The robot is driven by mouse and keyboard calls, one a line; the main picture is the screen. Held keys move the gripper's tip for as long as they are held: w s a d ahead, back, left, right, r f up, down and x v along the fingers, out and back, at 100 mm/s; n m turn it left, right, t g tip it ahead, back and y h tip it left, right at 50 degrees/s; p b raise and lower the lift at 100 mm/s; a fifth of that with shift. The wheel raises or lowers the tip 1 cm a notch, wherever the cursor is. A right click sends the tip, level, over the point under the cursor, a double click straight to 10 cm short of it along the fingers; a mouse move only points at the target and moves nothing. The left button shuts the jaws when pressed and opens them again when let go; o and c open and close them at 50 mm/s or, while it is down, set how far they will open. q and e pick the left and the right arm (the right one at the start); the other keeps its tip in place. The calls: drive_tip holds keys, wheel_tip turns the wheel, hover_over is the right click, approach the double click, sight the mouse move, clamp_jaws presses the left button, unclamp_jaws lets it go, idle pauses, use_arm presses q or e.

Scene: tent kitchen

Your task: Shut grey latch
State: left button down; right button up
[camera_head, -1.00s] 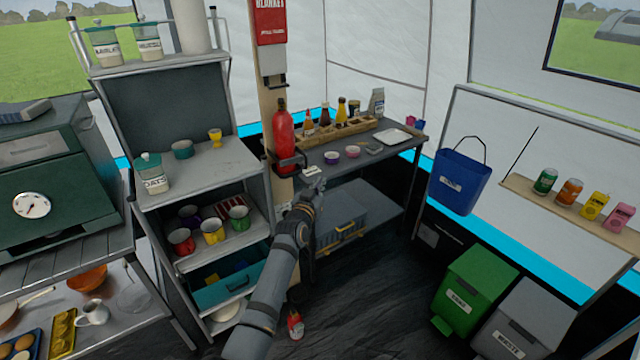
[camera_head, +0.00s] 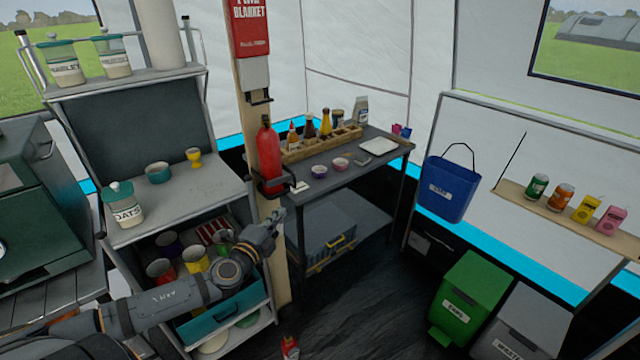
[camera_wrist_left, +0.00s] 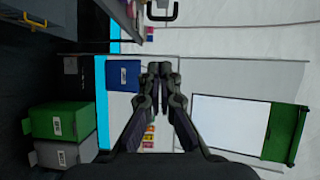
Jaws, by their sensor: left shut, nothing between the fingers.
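A grey case (camera_head: 322,232) with yellow fittings (camera_head: 343,243) lies on the low shelf under the side table in the head view; its lid looks down. A grey latch cannot be made out clearly on it. My left gripper (camera_head: 277,220) is shut and empty, in front of the wooden post and left of the case, apart from it. In the left wrist view the gripper (camera_wrist_left: 160,68) points toward the tent wall. A grey surface with a yellow handle (camera_wrist_left: 36,22) shows at that view's top left. My right gripper is out of view.
A red fire extinguisher (camera_head: 267,155) hangs on the post (camera_head: 250,100) above my gripper. An open teal drawer (camera_head: 232,310) with cups above it is beside my left forearm.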

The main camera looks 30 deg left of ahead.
use_arm(q)
drive_tip(key=w+a+p, duration=0.3)
drive_tip(key=w, duration=0.9)
drive_tip(key=shift+w+a+p, duration=0.15)
drive_tip(key=shift+a+p, duration=0.1)
drive_tip(key=shift+p, duration=0.15)
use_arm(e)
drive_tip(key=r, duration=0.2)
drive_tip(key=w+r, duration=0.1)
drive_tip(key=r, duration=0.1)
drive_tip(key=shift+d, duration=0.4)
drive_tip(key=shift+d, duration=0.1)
